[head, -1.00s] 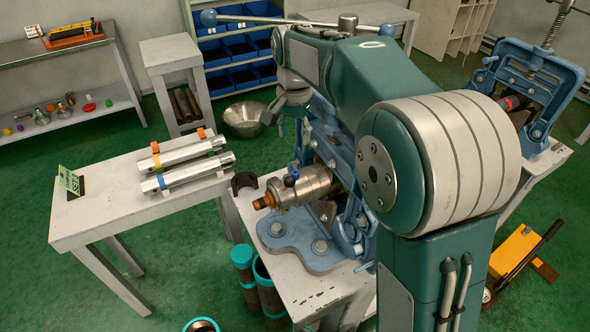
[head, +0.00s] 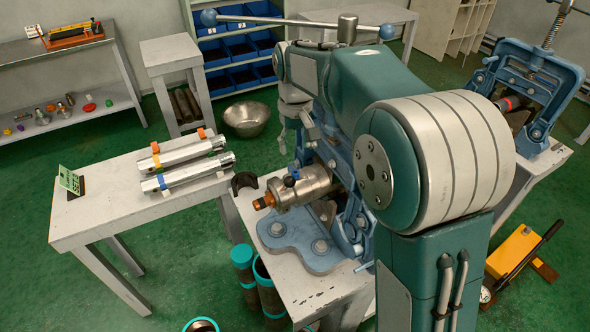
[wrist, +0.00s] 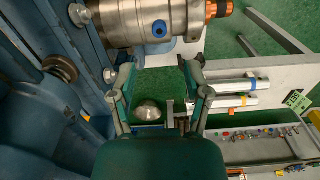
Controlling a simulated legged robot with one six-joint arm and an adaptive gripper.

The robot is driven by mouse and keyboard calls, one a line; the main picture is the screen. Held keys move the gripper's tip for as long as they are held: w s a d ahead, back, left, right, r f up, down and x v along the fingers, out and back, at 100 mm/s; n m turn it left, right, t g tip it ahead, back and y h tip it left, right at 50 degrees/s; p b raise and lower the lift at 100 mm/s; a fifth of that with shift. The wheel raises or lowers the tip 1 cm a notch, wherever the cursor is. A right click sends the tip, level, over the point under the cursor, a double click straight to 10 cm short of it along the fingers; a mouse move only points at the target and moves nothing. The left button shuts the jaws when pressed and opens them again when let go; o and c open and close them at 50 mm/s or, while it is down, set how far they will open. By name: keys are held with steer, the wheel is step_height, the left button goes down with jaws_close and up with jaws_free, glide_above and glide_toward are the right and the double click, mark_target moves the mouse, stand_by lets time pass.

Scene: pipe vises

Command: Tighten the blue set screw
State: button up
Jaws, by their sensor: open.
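The blue set screw (wrist: 160,29) sits in the side of a metal cylinder (wrist: 130,20) at the top of the wrist view. In the head view the blue set screw (head: 289,181) shows small on the cylinder (head: 305,188), which is held in the blue pipe vise (head: 290,245). The cylinder has an orange-brown fitting at its end. My gripper (wrist: 161,68) is open and empty, its two fingers spread below the screw in the wrist view, with no contact visible. In the head view my gripper is small, above the cylinder and partly hidden by my arm and the vise.
A grey table (head: 110,200) at left holds two metal bars with coloured bands. A dark half-ring (head: 243,183) lies beside the vise. Pipes with teal ends (head: 262,268) stand below. A second blue vise (head: 525,85) is at right. A metal bowl (head: 246,118) is on the floor.

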mark_target(295, 172)
step_height(295, 172, down, 8)
steer(key=shift+f, duration=0.25)
jaws_close()
